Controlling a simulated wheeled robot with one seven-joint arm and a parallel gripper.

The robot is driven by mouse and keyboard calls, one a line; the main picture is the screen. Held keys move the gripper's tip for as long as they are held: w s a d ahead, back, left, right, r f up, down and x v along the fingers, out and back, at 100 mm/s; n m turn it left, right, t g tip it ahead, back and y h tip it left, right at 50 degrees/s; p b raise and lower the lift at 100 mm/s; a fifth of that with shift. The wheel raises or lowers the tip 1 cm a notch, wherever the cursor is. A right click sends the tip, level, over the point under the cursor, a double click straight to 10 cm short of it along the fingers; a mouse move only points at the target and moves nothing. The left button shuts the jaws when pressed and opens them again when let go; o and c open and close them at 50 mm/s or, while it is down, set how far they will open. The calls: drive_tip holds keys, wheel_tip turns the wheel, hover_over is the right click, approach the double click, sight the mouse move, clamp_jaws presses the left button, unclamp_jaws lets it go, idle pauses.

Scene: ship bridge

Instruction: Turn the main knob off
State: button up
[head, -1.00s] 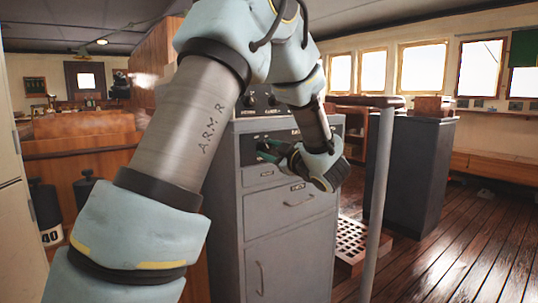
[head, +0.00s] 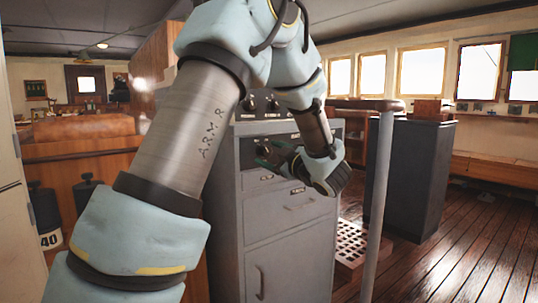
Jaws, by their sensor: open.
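The grey console cabinet (head: 290,235) stands at the middle of the head view, with a dark control panel near its top. Several small knobs (head: 272,103) show on its sloped upper panel, partly behind my arm. I cannot tell which knob is the main one, as the labels are too small to read. My gripper (head: 265,152) is open and points left in front of the dark panel on the cabinet's upper front. Its fingertips are close to that panel. Whether they touch anything there is hidden.
A grey post with a rail (head: 379,185) stands just right of the cabinet. A dark cabinet (head: 416,178) is further right. A wooden grating (head: 351,243) lies on the floor between them. The plank floor at right is clear.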

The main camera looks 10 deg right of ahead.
drive_tip(key=v, duration=1)
drive_tip(key=shift+s, duration=0.2)
drive_tip(key=shift+d, duration=0.1)
drive_tip(key=w+a+f+m+g+h, duration=0.4)
drive_tip(key=w+a+f+m+h, duration=0.2)
drive_tip(key=w+f+m+h, duration=0.25)
drive_tip(key=s+a+f+m+g, duration=0.3)
drive_tip(key=s+a+f+g, duration=0.2)
drive_tip(key=s+a, duration=0.45)
drive_tip(key=s+a+f+m+g, duration=0.2)
drive_tip(key=s+a+f+g, duration=0.3)
drive_tip(key=s+a, duration=0.45)
wheel_tip(320, 180, up, 23)
drive_tip(key=s+g+p, duration=0.1)
drive_tip(key=p, duration=2.2)
drive_tip(key=shift+s+a+f+y, duration=0.2)
drive_tip(key=shift+s+y, duration=0.2)
drive_tip(key=shift+y, duration=0.05)
drive_tip(key=shift+m, duration=0.25)
